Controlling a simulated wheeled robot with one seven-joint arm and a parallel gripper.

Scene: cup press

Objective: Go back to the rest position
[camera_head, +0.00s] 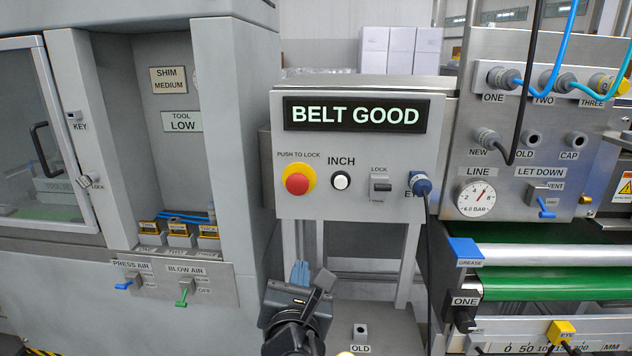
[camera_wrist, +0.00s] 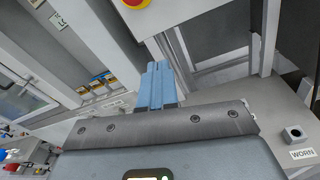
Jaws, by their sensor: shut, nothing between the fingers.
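My gripper (camera_head: 300,274) is low in the middle of the head view, in front of the grey stand under the control box. Its blue fingers are together with nothing between them, and they point up and away. In the wrist view the closed fingers (camera_wrist: 160,85) show beyond the dark edge of my gripper body. The fingers appear apart from the panels around them. No held object shows.
A control box (camera_head: 352,200) reading "BELT GOOD" stands above my gripper, with a red push button (camera_head: 297,184). Left is a grey cabinet with a blue lever (camera_head: 124,285) and green lever (camera_head: 182,302). Right is a green belt (camera_head: 545,252). A socket marked OLD (camera_head: 361,331) sits below.

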